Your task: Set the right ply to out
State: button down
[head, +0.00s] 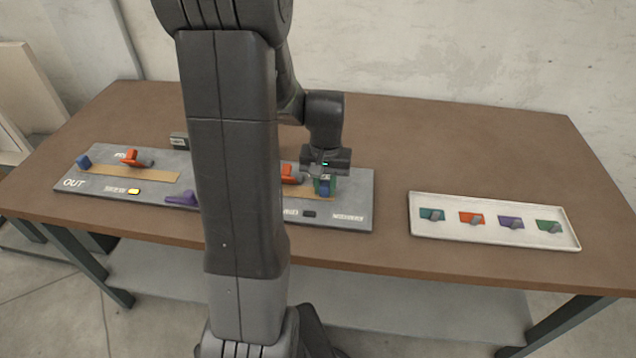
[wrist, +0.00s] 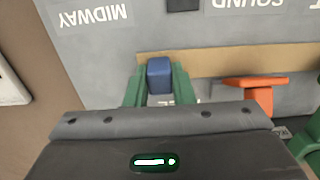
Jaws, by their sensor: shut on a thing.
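A grey panel (head: 355,190) lies on the table with two tan strips. My gripper (head: 325,186) is over the right end of the right strip (wrist: 230,60), pointing down. Its green fingers stand on either side of a blue knob (wrist: 159,75) and are shut on it. The knob also shows low between the fingers in the head view (head: 325,188). Another blue knob (head: 83,162) sits at the left end of the left strip (head: 135,174), near the printed word OUT. The word MIDWAY (wrist: 93,14) shows upside down in the wrist view.
An orange lever (head: 291,175) stands just left of my gripper; another (head: 132,157) is on the left half. A purple lever (head: 181,198) sits at the front. My arm hides the panel's middle. A white tray (head: 480,236) with several coloured pieces lies right, with bare table between.

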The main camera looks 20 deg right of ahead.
aim_at(353, 198)
jog(key=s+d, duration=0.1)
jog(key=d, duration=0.1)
jog(key=s+d, duration=0.2)
jog(key=d, duration=0.1)
jog(key=shift+s+d+r, duration=0.1)
jog(key=shift+s+d, duration=0.05)
jog(key=shift+d, duration=0.2)
jog(key=c, duration=1.2)
grip_release()
jog(key=shift+s+d, duration=0.15)
jog(key=shift+c, duration=0.2)
notch_tip(353, 198, up, 14)
jog(key=p, duration=0.1)
jog(key=shift+f, duration=0.3)
